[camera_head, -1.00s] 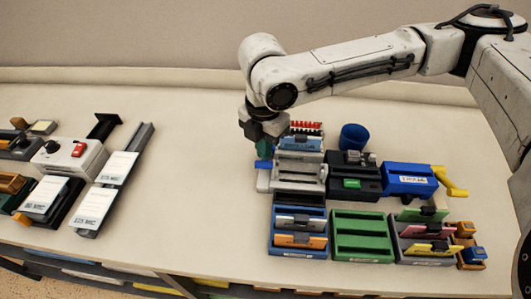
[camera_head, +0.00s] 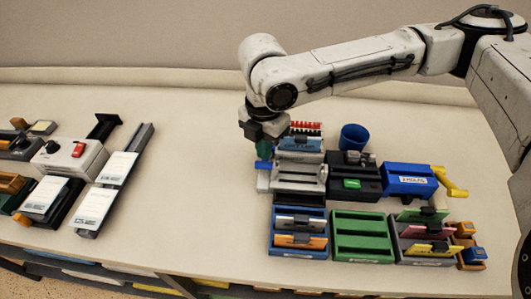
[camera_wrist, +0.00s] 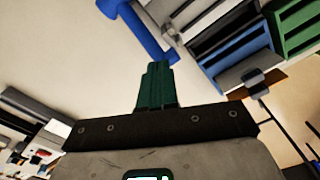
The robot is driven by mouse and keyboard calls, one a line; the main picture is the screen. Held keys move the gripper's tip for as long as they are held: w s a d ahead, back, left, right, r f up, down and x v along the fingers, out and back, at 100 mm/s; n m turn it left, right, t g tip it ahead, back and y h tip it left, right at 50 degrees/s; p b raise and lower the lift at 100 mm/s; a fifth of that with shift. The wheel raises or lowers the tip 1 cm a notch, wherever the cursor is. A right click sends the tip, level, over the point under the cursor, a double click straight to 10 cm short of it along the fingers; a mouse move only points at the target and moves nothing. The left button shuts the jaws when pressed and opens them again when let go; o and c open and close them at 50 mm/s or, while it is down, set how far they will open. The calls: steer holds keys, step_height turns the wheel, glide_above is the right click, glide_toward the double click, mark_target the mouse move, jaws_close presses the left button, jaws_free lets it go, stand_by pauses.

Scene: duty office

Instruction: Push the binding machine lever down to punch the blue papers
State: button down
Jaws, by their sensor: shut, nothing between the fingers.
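The binding machine (camera_head: 300,176) is a grey-white box on the desk, with a lever on its left side ending in a blue handle (camera_head: 263,166). In the wrist view the blue handle (camera_wrist: 143,32) lies just beyond my fingertips; I cannot tell whether they touch. My gripper (camera_head: 264,152) is above the handle at the machine's left, pointing down. Its dark green fingers (camera_wrist: 157,66) are shut together and empty. A blue sheet-like piece (camera_head: 300,144) with a pale label shows at the machine's back; I cannot tell whether it is the blue papers.
A black machine (camera_head: 353,177) and a blue crank machine (camera_head: 408,180) with a yellow handle stand to the right. A blue cup (camera_head: 354,137) is behind. Blue (camera_head: 283,248) and green (camera_head: 361,253) trays lie in front. Desk to the left is clear up to white-topped devices (camera_head: 118,168).

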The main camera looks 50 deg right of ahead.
mark_target(265, 165)
steer(key=shift+f, duration=0.1)
stand_by(0.5)
steer(key=shift+f+b, duration=1.9)
steer(key=shift+f, duration=1.1)
step_height(265, 165, up, 11)
steer(key=p, duration=1)
steer(key=shift+r, duration=0.1)
